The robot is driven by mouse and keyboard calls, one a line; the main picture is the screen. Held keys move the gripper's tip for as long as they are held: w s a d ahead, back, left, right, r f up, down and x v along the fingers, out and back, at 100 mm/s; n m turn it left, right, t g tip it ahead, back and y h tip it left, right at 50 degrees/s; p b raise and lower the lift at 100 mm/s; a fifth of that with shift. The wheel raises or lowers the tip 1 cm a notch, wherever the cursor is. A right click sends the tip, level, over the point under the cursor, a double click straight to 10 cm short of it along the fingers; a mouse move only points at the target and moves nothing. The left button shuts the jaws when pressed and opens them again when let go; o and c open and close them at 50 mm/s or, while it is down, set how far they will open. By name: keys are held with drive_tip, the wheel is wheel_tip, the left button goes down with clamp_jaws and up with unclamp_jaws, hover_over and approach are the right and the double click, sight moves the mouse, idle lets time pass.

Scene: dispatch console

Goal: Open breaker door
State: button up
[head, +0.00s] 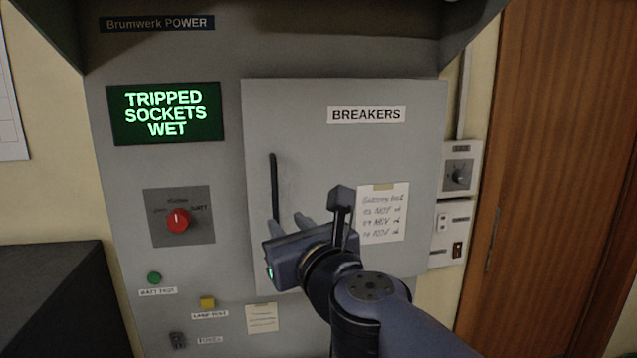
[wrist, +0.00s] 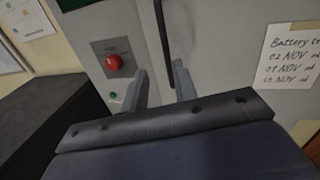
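The breaker door (head: 300,115) is a grey panel labelled BREAKERS, and it looks closed. Its handle (head: 273,185) is a dark vertical bar near the door's left edge. My gripper (head: 288,224) is in front of the lower part of the handle. In the wrist view the fingers of my gripper (wrist: 160,82) are apart, and the handle (wrist: 164,35) shows beyond and between them. I cannot tell how far the fingertips are from the handle. My gripper and arm hide the lower middle of the door.
A red knob (head: 178,220), a green button (head: 154,278) and a yellow button (head: 207,302) are left of the door. A handwritten note (head: 383,212) is on the door. Switch boxes (head: 459,178) are at the right. A dark cabinet (head: 60,290) stands at the lower left.

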sight(276, 203)
drive_tip(key=shift+m+h, duration=0.3)
drive_tip(key=shift+m, duration=0.4)
drive_tip(key=x, duration=0.3)
drive_tip(key=b+x, duration=0.1)
drive_tip(key=x, duration=0.6)
drive_tip(key=shift+w+d+r+b, duration=0.2)
drive_tip(key=shift+w+r+b, duration=0.05)
drive_tip(key=shift+w+b, duration=0.1)
clamp_jaws()
